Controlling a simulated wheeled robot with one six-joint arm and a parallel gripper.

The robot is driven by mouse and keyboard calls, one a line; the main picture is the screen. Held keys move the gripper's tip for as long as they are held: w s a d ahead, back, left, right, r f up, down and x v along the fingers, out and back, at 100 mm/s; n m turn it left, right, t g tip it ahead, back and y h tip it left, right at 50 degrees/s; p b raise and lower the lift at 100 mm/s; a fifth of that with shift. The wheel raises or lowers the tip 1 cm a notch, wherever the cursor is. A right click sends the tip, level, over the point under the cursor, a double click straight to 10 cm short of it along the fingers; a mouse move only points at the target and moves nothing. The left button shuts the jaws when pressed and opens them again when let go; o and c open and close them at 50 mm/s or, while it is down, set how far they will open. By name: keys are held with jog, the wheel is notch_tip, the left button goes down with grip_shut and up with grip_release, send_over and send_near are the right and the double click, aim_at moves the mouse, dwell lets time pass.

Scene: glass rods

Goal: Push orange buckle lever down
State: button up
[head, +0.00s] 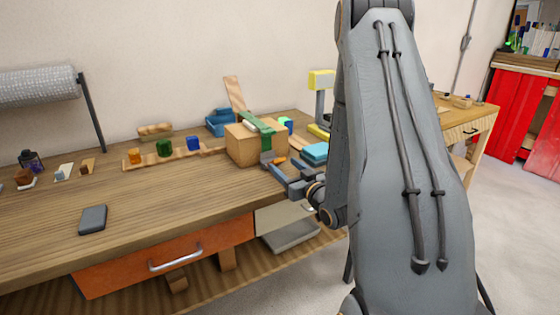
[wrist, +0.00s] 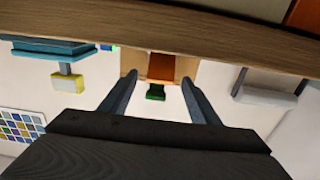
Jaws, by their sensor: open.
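The orange buckle lever (head: 280,160) shows as a small orange piece at the front right of a wooden box (head: 243,146) with a green strap (head: 265,138). In the wrist view, where the scene looks upside down, the orange lever (wrist: 175,67) lies ahead between my fingers, with a green piece (wrist: 155,93) just below it in the picture. My gripper (head: 283,166) is open, its fingers spread on both sides of the lever in the wrist view (wrist: 159,78). I see no clear contact. My fingers partly hide the lever in the head view.
The box stands on a wooden workbench (head: 150,225). A blue object (head: 220,122) is behind it, and a light blue block (head: 314,153) is to its right. A rack with coloured blocks (head: 165,157) is to the left. The bench's front left is mostly clear except for a grey block (head: 93,220).

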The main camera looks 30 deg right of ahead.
aim_at(280, 163)
jog(key=shift+w+a, duration=0.2)
jog(key=shift+w, duration=2)
jog(key=shift+c, duration=0.2)
jog(key=c, duration=1)
jog(key=shift+f, duration=0.15)
